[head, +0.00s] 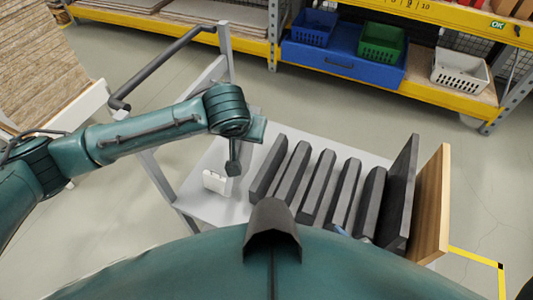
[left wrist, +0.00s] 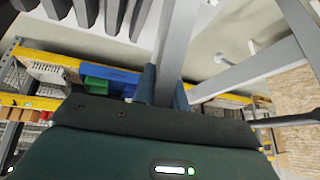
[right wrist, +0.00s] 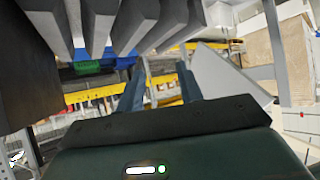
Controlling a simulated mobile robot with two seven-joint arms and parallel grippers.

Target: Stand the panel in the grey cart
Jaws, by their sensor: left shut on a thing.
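The grey cart (head: 207,203) has a pale deck with a row of upright dark dividers (head: 318,187). My left gripper (head: 234,168) is at the deck's left side. In the left wrist view, its fingers (left wrist: 166,92) are shut on a grey post (left wrist: 178,45) of the cart's frame.
A dark handle bar (head: 165,70) rises at the cart's left. A yellow shelf rack (head: 430,90) with blue, green and white bins stands behind. A board stack (head: 45,70) is at the far left. Open floor lies between cart and rack.

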